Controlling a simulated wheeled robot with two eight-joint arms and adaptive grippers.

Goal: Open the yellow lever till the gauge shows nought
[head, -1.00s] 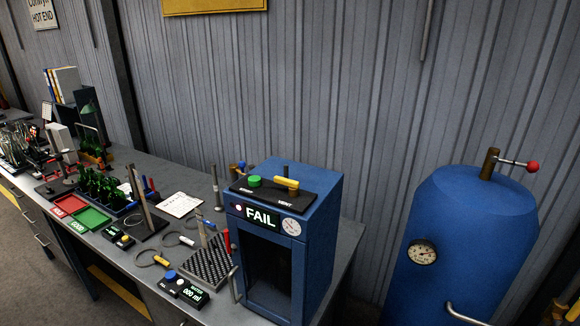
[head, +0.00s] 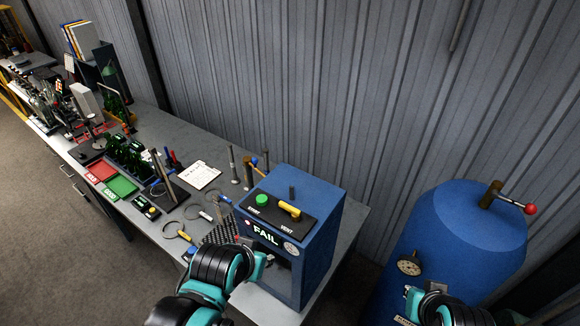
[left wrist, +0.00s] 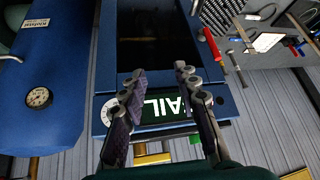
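The yellow lever (head: 289,210) lies over the VENT side of the black top panel on the blue cabinet (head: 320,240). Part of it shows low in the left wrist view (left wrist: 152,159). The white dial gauge (head: 291,248) is on the cabinet front beside the lit FAIL sign (head: 265,236); its needle is too small to read. My left gripper (head: 264,259) is in front of the cabinet, below the sign. In the left wrist view its fingers (left wrist: 160,72) are apart and empty, with the sign behind them. My right gripper (head: 408,306) is at the bottom right, its fingers unclear.
A green START button (head: 263,200) is beside the lever. A blue tank (head: 450,240) with its own gauge (head: 409,265) and a red-knobbed handle (head: 529,209) stands at the right. Tools and trays crowd the bench (head: 190,142) at the left.

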